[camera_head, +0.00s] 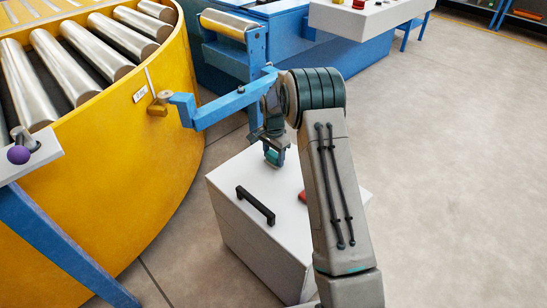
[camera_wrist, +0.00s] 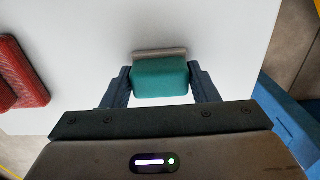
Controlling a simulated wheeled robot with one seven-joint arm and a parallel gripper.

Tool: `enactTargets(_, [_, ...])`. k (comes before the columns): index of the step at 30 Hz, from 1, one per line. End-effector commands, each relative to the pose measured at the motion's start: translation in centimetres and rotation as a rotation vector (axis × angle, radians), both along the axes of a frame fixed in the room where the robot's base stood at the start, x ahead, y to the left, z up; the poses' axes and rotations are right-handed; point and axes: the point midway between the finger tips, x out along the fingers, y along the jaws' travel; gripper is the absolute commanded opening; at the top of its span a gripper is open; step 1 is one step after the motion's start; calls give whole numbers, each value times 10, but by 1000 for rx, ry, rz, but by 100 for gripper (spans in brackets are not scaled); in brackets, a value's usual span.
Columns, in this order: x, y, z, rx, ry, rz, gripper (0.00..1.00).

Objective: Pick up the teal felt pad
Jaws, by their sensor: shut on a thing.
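The teal felt pad (camera_wrist: 160,78) is between the two fingers of my gripper (camera_wrist: 163,85) in the wrist view, with a finger against each side. A grey-brown strip shows along its far edge. In the head view the teal pad (camera_head: 273,157) shows at the tip of my gripper (camera_head: 272,150), over the white top of a box-like cabinet (camera_head: 230,178). I cannot tell whether the pad touches the white top or is just above it.
A red pad (camera_wrist: 22,72) lies on the white top, partly hidden by my arm in the head view. A black handle (camera_head: 256,205) is on the cabinet. A blue bracket arm (camera_head: 222,107) is close to my wrist. A yellow curved roller conveyor (camera_head: 150,150) stands left. Open floor lies right.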

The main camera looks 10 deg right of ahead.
Motion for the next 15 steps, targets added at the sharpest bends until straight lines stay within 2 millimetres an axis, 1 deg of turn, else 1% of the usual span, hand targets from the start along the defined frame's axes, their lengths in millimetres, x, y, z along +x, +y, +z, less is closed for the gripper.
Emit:
enactTargets(5, [1, 0, 13, -1, -2, 1, 30])
enactTargets(8, [1, 0, 27, -1, -4, 2, 30])
enactTargets(11, [1, 1, 46, -1, -4, 2, 30])
enactTargets(15, [-12, -32, 64, -1, -2, -7, 30])
